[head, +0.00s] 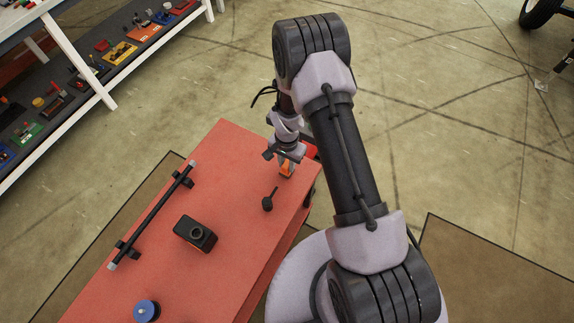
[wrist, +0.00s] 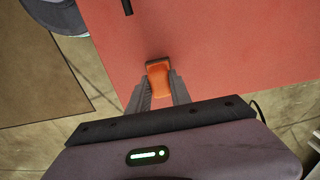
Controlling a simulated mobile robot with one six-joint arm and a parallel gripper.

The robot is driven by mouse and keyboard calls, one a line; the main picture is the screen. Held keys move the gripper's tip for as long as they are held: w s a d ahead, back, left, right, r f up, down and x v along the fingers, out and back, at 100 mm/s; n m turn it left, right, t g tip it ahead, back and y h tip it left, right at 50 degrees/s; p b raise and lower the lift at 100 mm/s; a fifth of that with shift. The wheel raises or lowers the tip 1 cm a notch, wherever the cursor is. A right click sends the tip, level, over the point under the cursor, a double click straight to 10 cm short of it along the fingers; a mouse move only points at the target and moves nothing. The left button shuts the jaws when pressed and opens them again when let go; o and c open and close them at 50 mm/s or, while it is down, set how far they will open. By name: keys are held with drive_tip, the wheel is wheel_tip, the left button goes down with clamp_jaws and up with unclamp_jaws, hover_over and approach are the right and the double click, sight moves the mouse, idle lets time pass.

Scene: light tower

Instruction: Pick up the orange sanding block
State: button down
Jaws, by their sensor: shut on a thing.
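The orange sanding block (head: 286,168) is at the far right end of the red table top in the head view, partly hidden under my gripper (head: 284,157). In the wrist view the orange block (wrist: 158,78) sits between the two grey fingers of my gripper (wrist: 157,90). The fingers are shut on its sides. A dark edge shows at the block's far end. I cannot tell whether the block is touching the table or slightly above it.
The red table (head: 225,180) also bears a small dark tool (head: 269,201), a black box with a round top (head: 195,233), a black bar with grey ends (head: 152,215) and a blue round thing (head: 146,311). A shelf of parts (head: 100,70) stands at the upper left.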

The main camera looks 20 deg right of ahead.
drive_tip(key=shift+r, duration=0.4)
drive_tip(key=r+p, duration=0.1)
drive_tip(key=s+r+p, duration=0.1)
drive_tip(key=r, duration=0.1)
drive_tip(key=shift+d, duration=0.2)
drive_tip(key=s+d+p, duration=0.1)
drive_tip(key=s+d, duration=0.2)
drive_tip(key=s, duration=0.3)
drive_tip(key=s+d+r+p, duration=0.1)
drive_tip(key=s+d, duration=0.3)
drive_tip(key=s, duration=0.3)
drive_tip(key=shift+s+p, duration=0.2)
drive_tip(key=shift+p, duration=0.15)
